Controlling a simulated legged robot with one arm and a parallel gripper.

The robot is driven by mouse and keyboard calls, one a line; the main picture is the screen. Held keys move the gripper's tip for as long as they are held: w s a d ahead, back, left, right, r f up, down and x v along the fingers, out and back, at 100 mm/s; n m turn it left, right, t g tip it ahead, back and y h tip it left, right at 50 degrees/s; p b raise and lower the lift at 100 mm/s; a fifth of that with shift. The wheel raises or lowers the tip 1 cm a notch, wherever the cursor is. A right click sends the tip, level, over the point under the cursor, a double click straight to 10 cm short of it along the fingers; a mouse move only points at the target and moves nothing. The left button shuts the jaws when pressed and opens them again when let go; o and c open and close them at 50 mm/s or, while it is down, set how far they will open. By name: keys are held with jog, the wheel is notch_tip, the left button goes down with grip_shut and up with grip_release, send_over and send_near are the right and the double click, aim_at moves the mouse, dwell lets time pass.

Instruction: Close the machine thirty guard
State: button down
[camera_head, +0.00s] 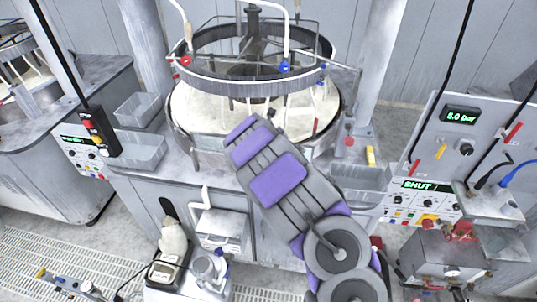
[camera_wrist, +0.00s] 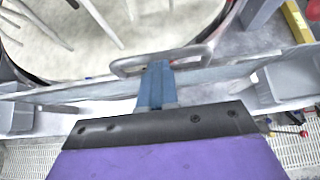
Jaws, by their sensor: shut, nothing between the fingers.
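The polishing machine (camera_head: 180,132) stands at the centre back in the head view, with a round pale platen (camera_head: 200,105) inside a low rim. A dark hoop (camera_head: 215,87) with a pale lower edge stands over the platen; I cannot tell whether it is the guard. No machine number is readable. My gripper (camera_wrist: 157,70) is shut and empty in the wrist view. Its blue-grey fingers are at a grey loop handle (camera_wrist: 122,67) on the machine's front edge. I cannot tell whether they touch it. My arm hides part of the front rim in the head view.
A control panel (camera_head: 410,200) at the right has a green display reading SHUT. A pressure box (camera_head: 440,140) stands above it. Clear bins (camera_head: 135,148) sit left of the platen. A small bench unit (camera_head: 215,228) and a white bottle (camera_head: 172,238) stand in front, near floor grating.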

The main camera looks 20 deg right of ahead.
jog(key=w+d+r+v, duration=0.1)
jog(key=r+v, duration=0.1)
jog(key=v, duration=1)
jog(key=s+d+r+m+g+h+b, duration=0.1)
jog(key=s+d+m+g+h+b, duration=0.15)
jog(key=s+m+b, duration=0.45)
jog(key=s+d+r+m+g+h+b, duration=0.1)
jog(key=s+d+m+g+b, duration=0.2)
jog(key=s+m, duration=0.7)
jog(key=s+a+f+m+g+y+b, duration=0.1)
jog(key=s+a+f+m+y+b, duration=0.2)
jog(key=s+a+f, duration=0.3)
jog(key=s+a+f+m+g+y+b, duration=0.2)
jog(key=s+a+f+m+b, duration=0.3)
jog(key=s, duration=1.1)
jog(key=s+a+f+m+g+y+b, duration=0.2)
jog(key=s+a+f+m+y+b, duration=0.2)
jog(key=s+a+f, duration=0.5)
jog(key=s+a, duration=0.1)
jog(key=s, duration=0.1)
jog(key=shift+s+b, duration=0.3)
jog(key=shift+b, duration=0.1)
